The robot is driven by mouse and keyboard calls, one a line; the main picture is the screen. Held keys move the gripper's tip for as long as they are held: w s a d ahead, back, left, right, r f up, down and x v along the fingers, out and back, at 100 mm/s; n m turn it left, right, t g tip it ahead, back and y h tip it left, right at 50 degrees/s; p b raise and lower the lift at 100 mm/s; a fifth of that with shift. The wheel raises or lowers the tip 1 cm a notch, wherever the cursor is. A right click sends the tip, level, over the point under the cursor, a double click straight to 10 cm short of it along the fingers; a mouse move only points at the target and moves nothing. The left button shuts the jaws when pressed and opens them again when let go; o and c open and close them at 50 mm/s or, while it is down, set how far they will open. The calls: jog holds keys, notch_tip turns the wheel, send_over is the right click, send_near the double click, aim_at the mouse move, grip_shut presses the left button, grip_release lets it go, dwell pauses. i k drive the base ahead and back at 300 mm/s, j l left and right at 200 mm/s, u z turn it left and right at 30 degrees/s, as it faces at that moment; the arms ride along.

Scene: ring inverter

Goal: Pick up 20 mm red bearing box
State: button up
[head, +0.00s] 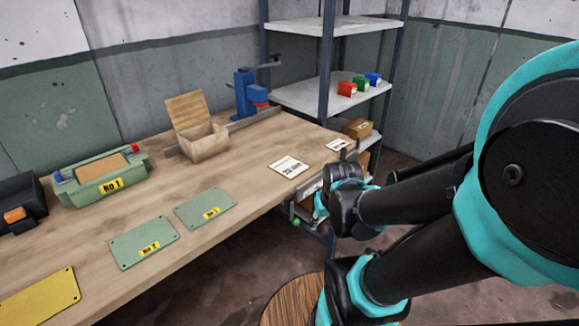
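A small red box (346,89), which fits the red bearing box, sits on the middle grey shelf board (305,95) of the rack at the back. It is at the left end of a row, beside a green box (361,83) and a blue box (373,79). Its size marking is too small to read. My black and teal arm fills the right side of the head view. No gripper fingers can be made out, and the arm links in view are apart from the red box.
The wooden workbench (95,225) holds green and yellow plates, a green No 1 unit (100,179), an open cardboard box (200,140), a blue press (247,95) and white labels. Cardboard boxes (357,129) sit lower on the rack. A round wooden top (292,303) stands below.

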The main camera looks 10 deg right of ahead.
aim_at(346, 89)
jog(key=i+l+u, duration=0.2)
jog(key=i+l, duration=0.15)
jog(key=k+l, duration=0.1)
jog(key=k, duration=0.3)
jog(key=i+l, duration=0.15)
jog(key=l, duration=0.25)
jog(key=i+l, duration=0.15)
jog(key=l, duration=0.2)
jog(key=i+l, duration=0.15)
jog(key=l, duration=0.25)
jog(key=i+l, duration=0.15)
jog(key=l, duration=0.2)
jog(key=i+l, duration=0.15)
jog(key=l, duration=0.25)
jog(key=i+l, duration=0.2)
jog(key=l, duration=0.15)
jog(key=i+l, duration=0.15)
jog(key=l, duration=0.25)
jog(key=i+l, duration=0.15)
jog(key=l, duration=0.2)
